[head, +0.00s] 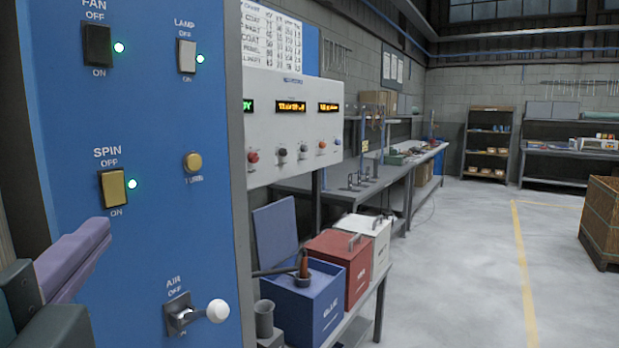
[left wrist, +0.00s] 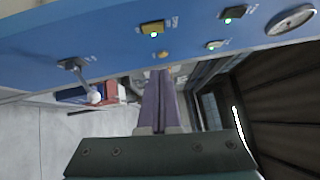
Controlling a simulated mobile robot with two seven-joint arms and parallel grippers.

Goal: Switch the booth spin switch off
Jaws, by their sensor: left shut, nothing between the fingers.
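The spin switch (head: 113,189) is a yellow rocker on the blue panel (head: 150,120), with OFF marked above it and ON below. A small green light beside it is lit. The switch also shows in the left wrist view (left wrist: 152,27), near the top. My left gripper (head: 106,226) has purple fingers, shut and empty. Its tips are just below and left of the switch in the head view. In the left wrist view the fingertips (left wrist: 160,72) point toward the panel, apart from the switch in the picture; I cannot tell the exact gap. My right gripper is out of view.
On the same panel are the black fan switch (head: 97,45), the white lamp switch (head: 187,56), a round yellow turn button (head: 192,162) and the air lever (head: 217,311) with a white knob. Blue and red bins (head: 340,262) stand right of the panel. Open floor lies beyond.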

